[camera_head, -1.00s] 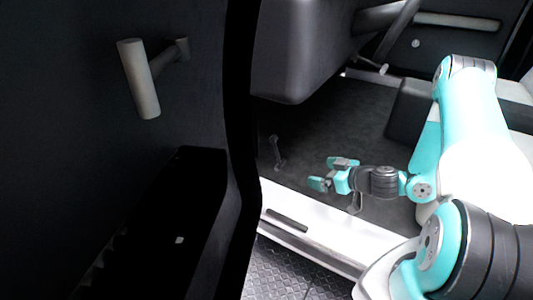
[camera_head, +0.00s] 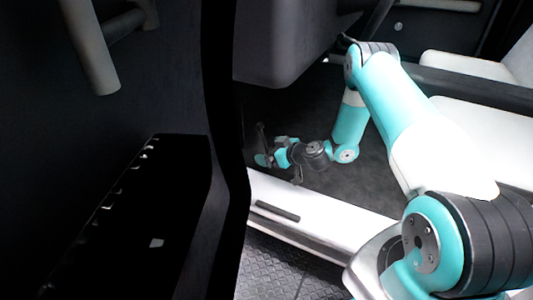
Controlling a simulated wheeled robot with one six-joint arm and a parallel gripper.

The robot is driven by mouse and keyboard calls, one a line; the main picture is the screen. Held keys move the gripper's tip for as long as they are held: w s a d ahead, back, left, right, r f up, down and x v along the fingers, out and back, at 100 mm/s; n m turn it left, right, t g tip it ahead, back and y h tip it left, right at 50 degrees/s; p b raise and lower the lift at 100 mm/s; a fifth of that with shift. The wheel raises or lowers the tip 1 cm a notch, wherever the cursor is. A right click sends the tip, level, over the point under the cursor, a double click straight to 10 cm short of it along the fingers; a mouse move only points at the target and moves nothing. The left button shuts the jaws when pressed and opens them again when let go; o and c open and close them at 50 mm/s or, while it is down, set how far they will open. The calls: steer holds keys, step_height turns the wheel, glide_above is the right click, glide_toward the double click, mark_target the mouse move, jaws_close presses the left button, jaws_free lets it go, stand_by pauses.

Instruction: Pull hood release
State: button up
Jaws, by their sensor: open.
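A small dark lever (camera_head: 262,132), which looks like the hood release, stands low in the footwell at the left. It is dim and its lower part is hidden behind my gripper. My gripper (camera_head: 270,151), with teal and dark fingers, is open and close to the lever, pointing left. I cannot tell whether the lever is between the fingers or only beside them, or whether they touch.
The open door (camera_head: 150,80) with a grey handle (camera_head: 91,45) fills the left side. The dashboard's underside (camera_head: 287,45) hangs above my gripper. A white door sill (camera_head: 330,217) runs below my arm. Pale seats (camera_head: 485,115) are at the right.

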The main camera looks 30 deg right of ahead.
steer(key=shift+x, duration=1.05)
